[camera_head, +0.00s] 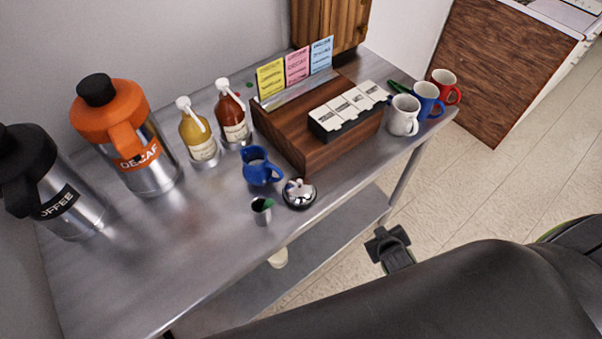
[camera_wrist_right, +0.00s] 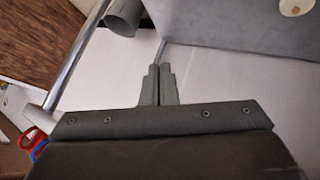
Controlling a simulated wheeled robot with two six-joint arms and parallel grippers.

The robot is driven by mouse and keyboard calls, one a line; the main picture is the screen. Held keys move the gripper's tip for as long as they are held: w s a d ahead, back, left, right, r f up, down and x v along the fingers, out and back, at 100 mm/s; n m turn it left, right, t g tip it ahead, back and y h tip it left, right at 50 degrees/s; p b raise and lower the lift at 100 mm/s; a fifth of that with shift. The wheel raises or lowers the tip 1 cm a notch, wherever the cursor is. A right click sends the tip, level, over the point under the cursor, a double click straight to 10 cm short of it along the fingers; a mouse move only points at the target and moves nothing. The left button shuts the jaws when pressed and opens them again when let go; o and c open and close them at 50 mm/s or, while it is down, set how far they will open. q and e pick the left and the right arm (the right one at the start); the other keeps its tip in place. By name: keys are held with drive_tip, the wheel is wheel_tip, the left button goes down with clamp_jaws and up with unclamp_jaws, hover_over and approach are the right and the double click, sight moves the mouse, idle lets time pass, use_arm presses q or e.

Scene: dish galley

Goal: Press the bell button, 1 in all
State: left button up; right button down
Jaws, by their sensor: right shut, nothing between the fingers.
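The bell (camera_head: 299,194) is a shiny silver dome with a small button on top. It sits on the steel counter (camera_head: 150,260) near its front edge, just right of a small metal cup. My right gripper (camera_head: 386,238) is past the counter's front edge, to the right of and below the bell in the head view, apart from it. In the right wrist view the gripper (camera_wrist_right: 158,72) has its two fingers together with nothing between them. The bell is not seen in that view. My left gripper is in neither view.
A metal cup (camera_head: 262,210) and blue pitcher (camera_head: 260,167) stand close left of the bell. A wooden box (camera_head: 283,138) is behind it. Mugs (camera_head: 404,115) stand at the right end. Bottles (camera_head: 197,133) and dispensers (camera_head: 150,172) are left. The front-left counter is clear.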

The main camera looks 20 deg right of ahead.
drive_tip(key=w+a+r+n+t+h+p, duration=0.15)
drive_tip(key=r+t, duration=0.25)
drive_tip(key=r, duration=1.2)
drive_tip(key=w+r+n+t+p, duration=0.1)
drive_tip(key=w+r+t, duration=0.25)
drive_tip(key=r, duration=1.15)
drive_tip(key=w+a+r+n+t+h+p, duration=0.15)
drive_tip(key=r+t, duration=0.35)
drive_tip(key=r, duration=1.1)
drive_tip(key=w+a+r+n+t+y, duration=0.25)
drive_tip(key=a+r+n+y, duration=0.45)
drive_tip(key=n+y, duration=0.5)
drive_tip(key=a+f+n+g+y, duration=0.3)
drive_tip(key=a+n+g+y, duration=0.55)
drive_tip(key=n, duration=0.45)
wheel_tip(320, 180, down, 16)
drive_tip(key=w+a+n+g+h, duration=0.1)
drive_tip(key=n+g+h, duration=0.5)
drive_tip(key=g, duration=0.3)
drive_tip(key=shift+w+a+f+n+h, duration=0.2)
drive_tip(key=shift+n+h, duration=0.15)
drive_tip(key=shift+n, duration=0.15)
